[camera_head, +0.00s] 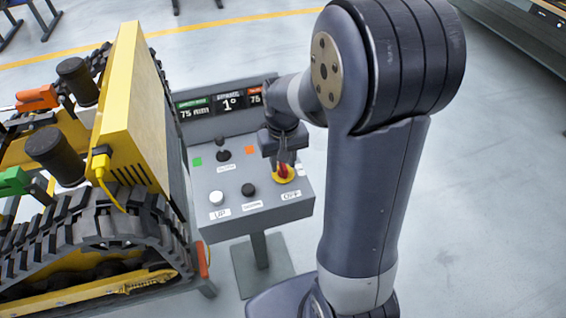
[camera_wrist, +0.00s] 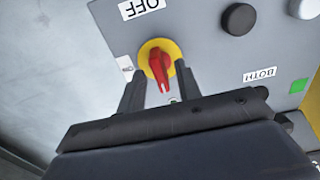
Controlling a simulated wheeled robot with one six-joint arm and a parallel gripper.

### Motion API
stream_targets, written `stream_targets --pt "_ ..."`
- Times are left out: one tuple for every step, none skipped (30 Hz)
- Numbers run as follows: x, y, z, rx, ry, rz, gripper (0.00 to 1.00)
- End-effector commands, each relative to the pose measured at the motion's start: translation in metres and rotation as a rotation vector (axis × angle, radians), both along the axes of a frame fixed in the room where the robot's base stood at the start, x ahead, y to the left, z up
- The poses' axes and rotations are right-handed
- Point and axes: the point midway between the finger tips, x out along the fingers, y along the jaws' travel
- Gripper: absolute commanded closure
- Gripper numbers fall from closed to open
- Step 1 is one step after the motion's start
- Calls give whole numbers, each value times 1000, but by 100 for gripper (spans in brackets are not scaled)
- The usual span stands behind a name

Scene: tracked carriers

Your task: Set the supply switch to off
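The supply switch (camera_wrist: 158,66) is a red knob on a round yellow plate, on the sloped grey control console (camera_head: 232,190). It also shows in the head view (camera_head: 284,173), at the console's right side. In the wrist view its long red handle runs roughly up and down, slightly slanted. The OFF label (camera_wrist: 142,8) lies beyond the yellow plate. My gripper (camera_wrist: 157,72) is open, with one finger on each side of the knob. A gap shows between the fingers and the red handle. I cannot tell whether either finger touches the yellow plate.
A white button (camera_head: 216,198), a black button (camera_head: 248,190) and a black joystick (camera_head: 223,150) are on the console. A display (camera_head: 229,102) stands behind them. A yellow tracked machine (camera_head: 130,110) is close on the left. The floor at right is clear.

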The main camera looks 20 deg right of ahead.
Motion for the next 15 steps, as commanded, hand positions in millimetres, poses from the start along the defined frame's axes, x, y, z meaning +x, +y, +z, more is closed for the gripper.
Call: stream_targets --pt "1 0 10 0 -6 0 67" --pt "1 0 16 0 -8 0 67" --pt "1 0 24 0 -9 0 67" --pt "1 0 30 0 -7 0 67" --pt "1 0 37 0 -9 0 67" --pt "1 0 45 0 -9 0 67" --pt "1 0 51 0 -7 0 67" --pt "1 0 57 0 -8 0 67" --pt "1 0 64 0 -7 0 67" --pt "1 0 69 0 -5 0 67" --pt "1 0 74 0 -6 0 67" --pt "1 0 80 0 -6 0 67" --pt "1 0 83 0 -5 0 67" --pt "1 0 86 0 -4 0 67" --pt "1 0 89 0 -3 0 67"
